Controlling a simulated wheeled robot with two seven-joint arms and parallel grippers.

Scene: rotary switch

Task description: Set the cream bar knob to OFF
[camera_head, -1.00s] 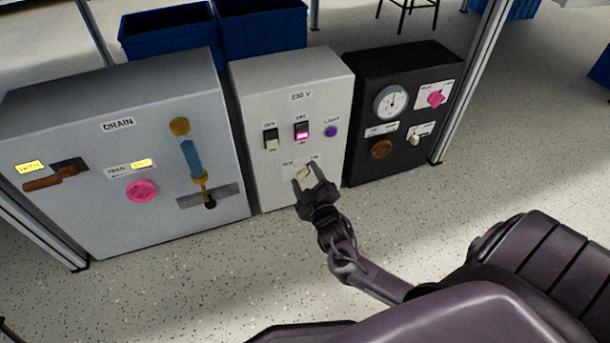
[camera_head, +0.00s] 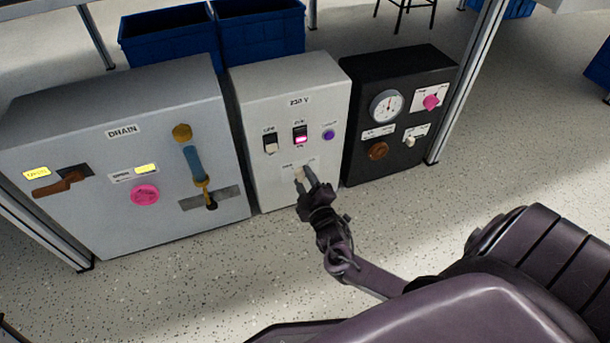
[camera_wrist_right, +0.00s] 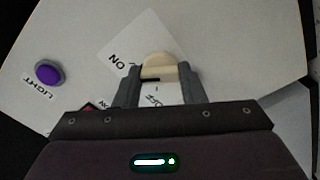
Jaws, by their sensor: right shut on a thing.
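The cream bar knob (camera_head: 299,173) is low on the front of the light grey 230 V box (camera_head: 272,184). My right gripper (camera_head: 305,174) is at it, its fingers close together. In the right wrist view the knob (camera_wrist_right: 158,65) sits between the two fingertips of my right gripper (camera_wrist_right: 158,82), which is shut on it. A white label plate lies behind the knob. Its ON word (camera_wrist_right: 119,60) shows left of the fingers, and its OFF word (camera_wrist_right: 154,99) shows between them, partly hidden. The knob's exact pointing is hard to tell. My left gripper is out of view.
Two rocker switches and a purple LIGHT button (camera_head: 328,135) are above the knob. The grey DRAIN box (camera_head: 90,220) stands at left and a black gauge box (camera_head: 365,165) at right. Metal posts stand at the sides. The floor in front is open.

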